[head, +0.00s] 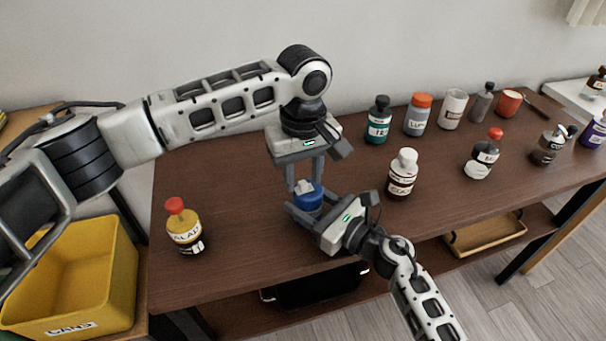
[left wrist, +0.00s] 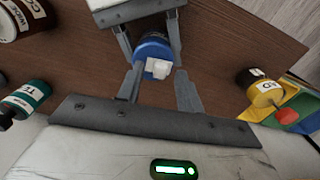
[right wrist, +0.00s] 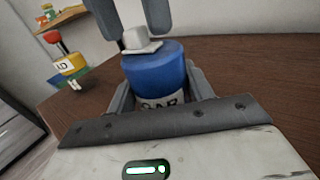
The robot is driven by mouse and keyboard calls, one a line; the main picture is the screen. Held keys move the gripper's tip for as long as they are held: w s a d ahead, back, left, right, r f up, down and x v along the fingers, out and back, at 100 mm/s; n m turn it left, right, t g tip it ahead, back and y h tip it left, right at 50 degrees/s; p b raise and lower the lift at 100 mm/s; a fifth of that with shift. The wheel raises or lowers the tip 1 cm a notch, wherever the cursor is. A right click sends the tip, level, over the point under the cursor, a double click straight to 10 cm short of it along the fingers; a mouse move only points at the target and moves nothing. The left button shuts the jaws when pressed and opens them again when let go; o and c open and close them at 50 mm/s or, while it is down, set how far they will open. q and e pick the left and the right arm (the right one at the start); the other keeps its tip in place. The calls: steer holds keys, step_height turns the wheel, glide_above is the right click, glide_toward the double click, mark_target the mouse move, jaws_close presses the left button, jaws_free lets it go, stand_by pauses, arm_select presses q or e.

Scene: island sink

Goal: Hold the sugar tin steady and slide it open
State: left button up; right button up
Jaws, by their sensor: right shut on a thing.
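The sugar tin (head: 308,199) is a blue round container with a white faceted knob on top, standing near the middle of the table. Its label is partly hidden in the right wrist view (right wrist: 155,70). My right gripper (head: 309,207) is shut on the tin's body from the front right, one finger on each side. My left gripper (head: 304,181) points down from above. Its fingers are apart, on either side of the white knob (left wrist: 158,68), and look clear of it. The left fingers also show above the knob in the right wrist view (right wrist: 132,22).
A yellow bottle with a red cap (head: 184,226) stands to the left. A white-capped dark bottle (head: 402,174) stands right of the tin. Several bottles and cups line the back right. A yellow bin (head: 118,265) is at the lower left.

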arm_select(q)
steer(key=shift+f, duration=0.35)
jaws_close()
steer(key=shift+w+d, duration=0.35)
steer(key=shift+d, duration=0.5)
jaws_free()
steer(key=shift+a, duration=0.1)
steer(key=shift+r, duration=0.1)
